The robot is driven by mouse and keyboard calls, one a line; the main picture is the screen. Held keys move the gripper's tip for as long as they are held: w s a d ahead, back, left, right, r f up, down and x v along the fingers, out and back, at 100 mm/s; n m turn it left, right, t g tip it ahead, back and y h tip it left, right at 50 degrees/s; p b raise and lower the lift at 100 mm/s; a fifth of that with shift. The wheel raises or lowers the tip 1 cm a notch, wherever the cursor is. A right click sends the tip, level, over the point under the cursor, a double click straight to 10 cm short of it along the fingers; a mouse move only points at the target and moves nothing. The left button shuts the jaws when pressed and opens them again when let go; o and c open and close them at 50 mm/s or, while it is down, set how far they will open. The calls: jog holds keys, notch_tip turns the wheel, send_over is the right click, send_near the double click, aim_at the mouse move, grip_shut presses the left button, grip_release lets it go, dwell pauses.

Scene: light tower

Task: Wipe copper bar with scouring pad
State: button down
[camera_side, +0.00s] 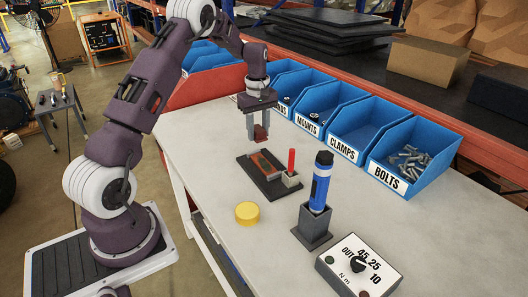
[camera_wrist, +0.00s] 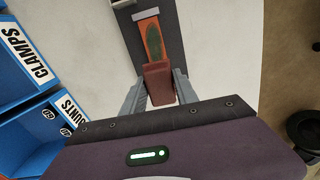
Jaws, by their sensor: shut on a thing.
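My gripper (camera_side: 261,137) is shut on a reddish-brown scouring pad (camera_side: 262,132) and points down. The pad appears raised above the dark base plate (camera_side: 245,166), though its exact height is hard to tell. The copper bar (camera_side: 266,163) lies flat on this plate. In the wrist view the pad (camera_wrist: 159,83) sits between both fingers and overlaps the near end of the copper bar (camera_wrist: 152,38). The bar is orange with a dark green patch along its middle. The bar's near end is hidden behind the pad there.
A red stick (camera_side: 291,161) stands in a small holder at the plate's right. Blue bins (camera_side: 366,132) line the back.

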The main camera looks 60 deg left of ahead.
aim_at(256, 155)
jog(key=shift+w+a+f, duration=0.1)
jog(key=shift+a+f, duration=0.05)
jog(key=shift+a, duration=0.4)
jog(key=shift+w+a+f, duration=0.1)
jog(key=shift+a, duration=0.4)
jog(key=shift+f, duration=2.9)
jog(key=shift+f, duration=0.75)
jog(key=shift+d, duration=0.1)
